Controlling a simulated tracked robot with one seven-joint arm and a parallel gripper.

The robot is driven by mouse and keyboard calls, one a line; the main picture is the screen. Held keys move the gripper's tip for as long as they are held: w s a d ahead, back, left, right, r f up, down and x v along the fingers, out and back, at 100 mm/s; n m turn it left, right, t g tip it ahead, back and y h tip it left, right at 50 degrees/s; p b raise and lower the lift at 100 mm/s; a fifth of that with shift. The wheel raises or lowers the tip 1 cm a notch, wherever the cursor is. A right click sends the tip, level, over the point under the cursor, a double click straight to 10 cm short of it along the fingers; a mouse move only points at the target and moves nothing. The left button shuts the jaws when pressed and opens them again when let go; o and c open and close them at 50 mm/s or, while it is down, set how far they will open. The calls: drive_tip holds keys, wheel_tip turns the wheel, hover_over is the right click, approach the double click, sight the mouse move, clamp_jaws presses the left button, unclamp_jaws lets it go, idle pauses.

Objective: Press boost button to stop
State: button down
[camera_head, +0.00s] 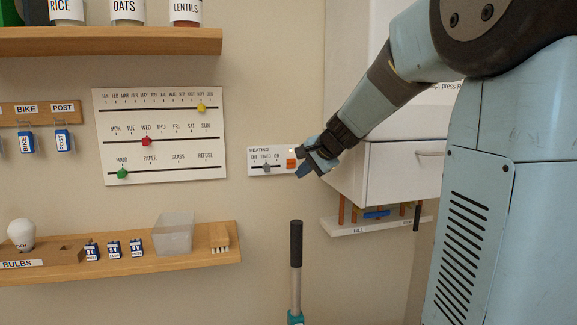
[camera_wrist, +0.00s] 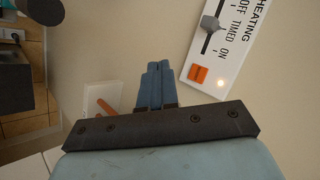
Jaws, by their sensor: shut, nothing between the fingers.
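The white HEATING panel (camera_head: 257,168) is on the wall, with OFF, TIMED and ON labels. Its grey slider knob (camera_head: 266,168) stands below TIMED. The orange button (camera_head: 291,163) is at the panel's right end; it also shows in the wrist view (camera_wrist: 199,74). A small light (camera_wrist: 221,83) beside the button glows. My gripper (camera_head: 305,166) is close to the panel's right end. In the wrist view its blue fingers (camera_wrist: 158,66) are together and empty, left of the orange button. Whether they touch the wall cannot be told.
A white cabinet (camera_head: 400,171) stands out just right of the panel, with a FILL shelf (camera_head: 375,226) below. A slider board (camera_head: 160,136) hangs to the left. A dark upright handle (camera_head: 296,245) stands below the panel. A wooden shelf (camera_head: 190,256) is lower left.

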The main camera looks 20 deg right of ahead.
sight(295, 163)
drive_tip(key=shift+w, duration=3.9)
drive_tip(key=shift+w, duration=0.4)
drive_tip(key=shift+w, duration=0.35)
drive_tip(key=shift+s, duration=0.8)
drive_tip(key=shift+s, duration=0.15)
drive_tip(key=shift+s, duration=2.35)
